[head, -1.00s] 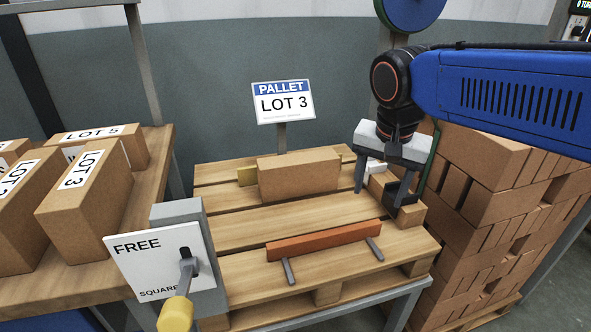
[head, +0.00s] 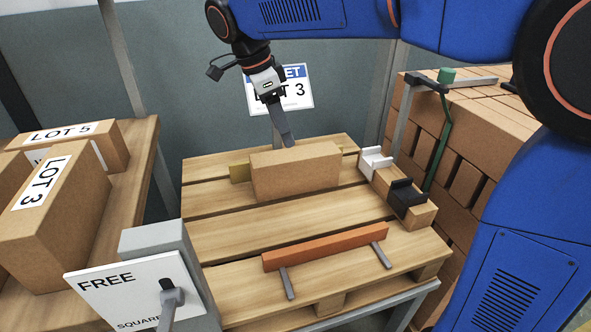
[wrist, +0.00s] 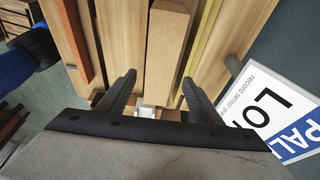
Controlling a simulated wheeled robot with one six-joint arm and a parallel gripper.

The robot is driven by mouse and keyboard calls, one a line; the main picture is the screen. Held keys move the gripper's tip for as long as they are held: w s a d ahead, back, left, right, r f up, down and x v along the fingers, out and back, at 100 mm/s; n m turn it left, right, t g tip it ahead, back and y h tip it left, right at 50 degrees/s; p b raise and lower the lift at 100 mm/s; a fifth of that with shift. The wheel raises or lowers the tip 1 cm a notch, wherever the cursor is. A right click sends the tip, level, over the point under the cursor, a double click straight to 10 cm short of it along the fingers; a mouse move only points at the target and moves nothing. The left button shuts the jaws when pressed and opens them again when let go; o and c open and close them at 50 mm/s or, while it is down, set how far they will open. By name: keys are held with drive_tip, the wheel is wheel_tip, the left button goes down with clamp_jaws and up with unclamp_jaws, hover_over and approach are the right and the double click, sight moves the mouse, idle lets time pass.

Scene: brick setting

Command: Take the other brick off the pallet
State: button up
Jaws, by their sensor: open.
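A tan brick (head: 297,173) stands on its long edge on the wooden pallet (head: 240,235), in front of a yellow bar (head: 240,173). My gripper (head: 291,142) is above the brick's top in the head view, with one finger clearly seen. In the wrist view the open fingers (wrist: 158,88) point down to either side of the brick (wrist: 166,45). The yellow bar (wrist: 207,35) shows to its right. I see no contact with the brick. No other brick shows on the pallet.
An orange bar (head: 325,248) lies along the pallet's front. A block with white (head: 375,162) and black (head: 407,197) holders sits at its right edge. The LOT 3 sign (head: 300,97) stands behind. A FREE sign (head: 130,290) and labelled bricks (head: 60,215) are left, stacked bricks (head: 470,130) right.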

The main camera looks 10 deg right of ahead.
sight(300, 173)
drive_tip(key=x, duration=1.6)
drive_tip(key=shift+w, duration=0.2)
drive_tip(key=shift+c, duration=0.3)
drive_tip(key=shift+r, duration=0.1)
clamp_jaws()
